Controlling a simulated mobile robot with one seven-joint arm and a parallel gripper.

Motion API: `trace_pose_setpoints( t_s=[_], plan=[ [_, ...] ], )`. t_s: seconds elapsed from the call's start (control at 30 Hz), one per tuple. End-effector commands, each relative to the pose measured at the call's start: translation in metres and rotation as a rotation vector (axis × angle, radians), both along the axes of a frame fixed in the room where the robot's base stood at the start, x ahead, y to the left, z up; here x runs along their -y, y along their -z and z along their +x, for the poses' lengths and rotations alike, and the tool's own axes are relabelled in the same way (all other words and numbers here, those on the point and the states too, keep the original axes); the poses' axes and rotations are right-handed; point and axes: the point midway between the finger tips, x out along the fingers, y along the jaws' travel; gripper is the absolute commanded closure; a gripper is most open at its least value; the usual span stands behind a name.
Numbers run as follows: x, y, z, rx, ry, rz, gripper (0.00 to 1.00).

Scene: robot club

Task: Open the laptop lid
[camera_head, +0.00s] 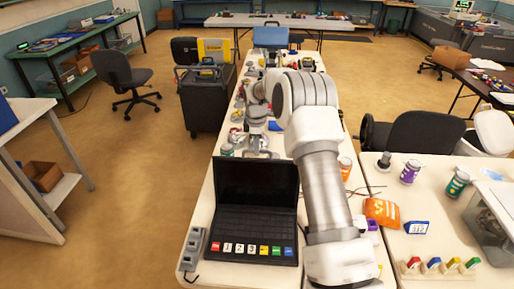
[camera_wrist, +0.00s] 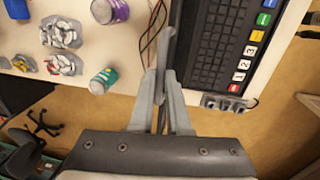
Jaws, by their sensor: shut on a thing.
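The black laptop (camera_head: 240,222) is on the white table with its keyboard uncovered and its row of coloured, numbered keys facing me. Its lid (camera_head: 256,186) stands raised at the far side, the dark screen towards me. My gripper (camera_head: 258,152) is at the lid's top edge, its fingertips partly hidden there. In the wrist view my gripper (camera_wrist: 162,95) is shut on the lid, which shows nearly edge-on between the fingers. The laptop keyboard (camera_wrist: 222,42) lies to the right of the fingers in that view.
A grey block with switches (camera_head: 192,248) sits left of the laptop. To the right are an orange bag (camera_head: 381,211), a small blue-and-white box (camera_head: 416,227) and a rack of coloured pieces (camera_head: 440,266). A green-labelled jar (camera_wrist: 103,80) and thin wires (camera_wrist: 156,25) lie behind the lid.

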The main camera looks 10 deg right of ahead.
Motion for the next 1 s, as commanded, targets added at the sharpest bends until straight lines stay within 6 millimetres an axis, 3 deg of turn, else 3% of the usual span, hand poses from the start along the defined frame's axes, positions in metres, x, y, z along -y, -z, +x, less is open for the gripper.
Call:
trace_pose_setpoints(
  t_s=[0.67, 0.7, 0.87, 1.0],
  plan=[
    [-0.0017, 0.0002, 0.0013, 0.006, -0.002, 0.002, 1.0],
    [-0.0017, 0.0002, 0.0013, 0.006, -0.002, 0.002, 0.84],
    [-0.0013, 0.0006, 0.0009, 0.004, -0.001, 0.002, 0.55],
    [-0.0008, 0.0011, 0.0005, 0.002, -0.001, 0.001, 0.55]
  ],
)
